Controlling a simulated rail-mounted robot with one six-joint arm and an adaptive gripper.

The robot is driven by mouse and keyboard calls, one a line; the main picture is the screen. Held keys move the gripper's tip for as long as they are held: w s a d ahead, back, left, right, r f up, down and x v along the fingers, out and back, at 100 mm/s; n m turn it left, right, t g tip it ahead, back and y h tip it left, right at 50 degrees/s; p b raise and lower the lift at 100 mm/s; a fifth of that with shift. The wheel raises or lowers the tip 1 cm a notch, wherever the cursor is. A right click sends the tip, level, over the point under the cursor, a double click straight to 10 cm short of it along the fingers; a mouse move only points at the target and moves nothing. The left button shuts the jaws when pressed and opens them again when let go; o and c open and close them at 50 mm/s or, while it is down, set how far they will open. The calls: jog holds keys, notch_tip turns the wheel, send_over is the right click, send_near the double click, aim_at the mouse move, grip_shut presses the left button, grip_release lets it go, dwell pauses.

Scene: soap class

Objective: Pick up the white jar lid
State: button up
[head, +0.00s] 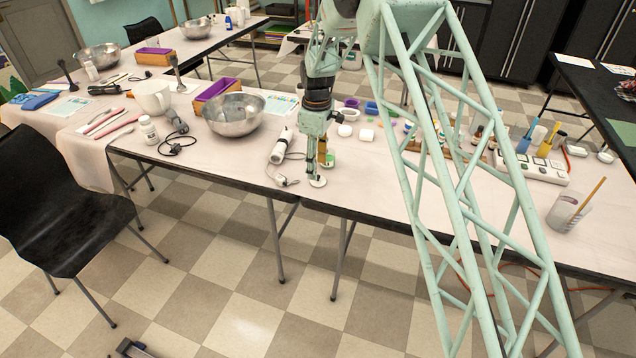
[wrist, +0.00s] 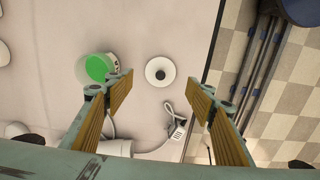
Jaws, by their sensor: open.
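The white jar lid (wrist: 159,71) is a small round disc with a grey centre, lying on the table near its front edge. In the head view the lid (head: 318,181) shows just below my gripper (head: 316,168). In the wrist view my gripper (wrist: 160,79) is open and empty, its two tan-padded fingers on either side of the lid's line of view. The fingers appear above the lid, not touching it. A jar with green contents (wrist: 97,68) stands left of the lid in the wrist view, close to the left finger.
A white device (head: 279,147) with a grey cord lies left of my gripper; its cord (wrist: 176,122) shows near the right finger. A steel bowl (head: 234,114) stands farther left. Small jars and moulds (head: 372,109) are behind. The table's front edge is very close.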

dwell(0.3)
jog(key=shift+a+f+b, duration=0.1)
jog(key=shift+f+b, duration=0.7)
jog(key=shift+f, duration=1.75)
jog(key=shift+c, duration=0.2)
jog(key=c, duration=0.7)
